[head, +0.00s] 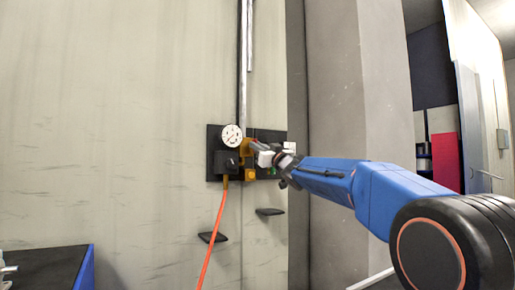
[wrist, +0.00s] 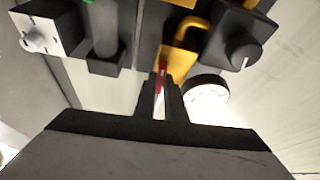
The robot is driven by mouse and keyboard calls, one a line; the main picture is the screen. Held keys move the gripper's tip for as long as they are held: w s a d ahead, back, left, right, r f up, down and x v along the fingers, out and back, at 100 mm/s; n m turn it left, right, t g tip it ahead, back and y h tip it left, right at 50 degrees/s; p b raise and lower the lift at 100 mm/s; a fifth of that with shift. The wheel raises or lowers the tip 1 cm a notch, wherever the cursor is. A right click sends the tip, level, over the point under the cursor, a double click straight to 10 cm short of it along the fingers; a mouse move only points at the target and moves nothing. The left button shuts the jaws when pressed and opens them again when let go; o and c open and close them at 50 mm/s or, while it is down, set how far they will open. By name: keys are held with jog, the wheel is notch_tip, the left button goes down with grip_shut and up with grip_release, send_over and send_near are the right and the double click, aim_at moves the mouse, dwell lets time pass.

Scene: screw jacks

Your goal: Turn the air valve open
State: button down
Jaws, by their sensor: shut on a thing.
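The air valve's red handle (wrist: 161,72) shows between the fingers of my gripper (wrist: 160,98) in the wrist view. The gripper is shut on this handle, and the fingers hide much of it. In the head view, my gripper (head: 257,147) reaches from the right to the dark wall panel (head: 214,143), just right of the round white gauge (head: 232,136). The gauge (wrist: 207,95) also shows beside the fingers in the wrist view. The valve body is mostly hidden, so I cannot tell the handle's exact angle.
A black knob (head: 231,162), a yellow fitting (head: 249,174) and a white box (head: 291,147) crowd the panel. An orange hose (head: 212,235) hangs below. Two dark brackets (head: 212,237) stick out of the wall. A blue-edged bench (head: 50,268) stands at lower left.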

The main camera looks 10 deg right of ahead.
jog(key=shift+n+g+y, duration=0.7)
jog(key=shift+n+g, duration=0.55)
jog(key=shift+n, duration=2.2)
jog(key=shift+n+g+y, duration=0.7)
jog(key=shift+n+g, duration=0.5)
jog(key=shift+n, duration=2.3)
jog(key=shift+n+g+y, duration=0.7)
jog(key=shift+n+g, duration=0.55)
jog(key=shift+n, duration=2.2)
jog(key=c, duration=1.8)
grip_release()
jog(key=v, duration=1.7)
jog(key=shift+s+d+r, duration=0.1)
jog(key=shift+s+d, duration=0.05)
jog(key=shift+s, duration=0.05)
